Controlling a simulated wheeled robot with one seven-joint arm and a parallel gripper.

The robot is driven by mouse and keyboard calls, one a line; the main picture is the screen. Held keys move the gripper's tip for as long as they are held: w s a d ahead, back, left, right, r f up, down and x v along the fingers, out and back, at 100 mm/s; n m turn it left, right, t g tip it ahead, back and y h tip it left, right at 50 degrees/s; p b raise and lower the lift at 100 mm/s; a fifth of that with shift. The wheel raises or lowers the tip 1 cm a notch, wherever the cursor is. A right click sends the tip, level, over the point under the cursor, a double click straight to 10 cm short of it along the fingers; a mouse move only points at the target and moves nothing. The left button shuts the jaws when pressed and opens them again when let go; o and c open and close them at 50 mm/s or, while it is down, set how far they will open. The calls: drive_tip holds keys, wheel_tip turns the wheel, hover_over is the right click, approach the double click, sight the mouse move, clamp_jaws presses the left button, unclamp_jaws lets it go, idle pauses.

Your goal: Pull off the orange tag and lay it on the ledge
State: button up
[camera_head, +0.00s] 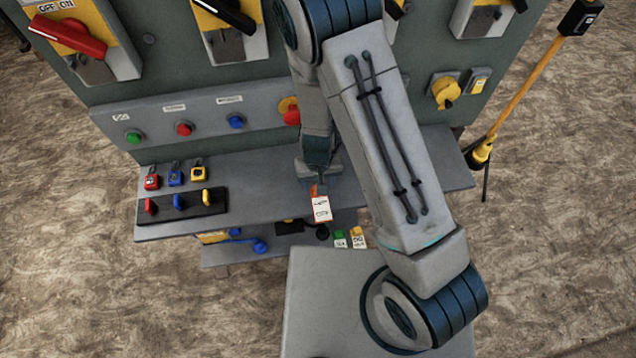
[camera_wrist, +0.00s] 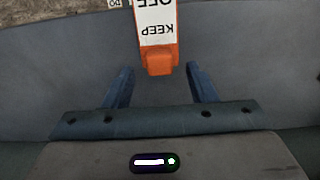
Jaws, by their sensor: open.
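The orange tag (camera_head: 321,208) has a white lettered face and an orange end. It shows at the front edge of the grey ledge (camera_head: 262,204), below my gripper. In the wrist view the orange tag (camera_wrist: 158,28) has its orange end between my fingertips, with a gap on both sides. Its white face runs out of the top of the picture. My gripper (camera_wrist: 160,70) is open and empty, and in the head view my gripper (camera_head: 316,183) is low over the ledge. I cannot tell whether the tag rests on the ledge or is just above it.
Small red, blue and yellow padlocks (camera_head: 175,177) and a dark strip (camera_head: 182,206) lie on the ledge's left. Green and yellow tags (camera_head: 349,240) show below its front edge. Push buttons (camera_head: 184,129) line the panel behind. The ledge between strip and gripper is clear.

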wheel_tip(320, 180, up, 12)
drive_tip(key=shift+p, duration=0.45)
drive_tip(key=s+d+r+m+t+y, duration=0.1)
drive_tip(key=d+r, duration=0.3)
drive_tip(key=r, duration=0.3)
drive_tip(key=d+r+y, duration=0.1)
drive_tip(key=d+r, duration=0.3)
drive_tip(key=r, duration=0.3)
drive_tip(key=s+d+r+m+t+h, duration=0.1)
drive_tip(key=s+d+r+t+h, duration=0.1)
drive_tip(key=s+d+r, duration=0.6)
wheel_tip(320, 180, up, 2)
drive_tip(key=shift+s+d+r+m+t, duration=0.15)
drive_tip(key=shift+d+m+t, duration=0.25)
drive_tip(key=shift+d, duration=0.45)
drive_tip(key=c, duration=0.3)
drive_tip(key=shift+a, duration=0.15)
drive_tip(key=shift+c, duration=0.2)
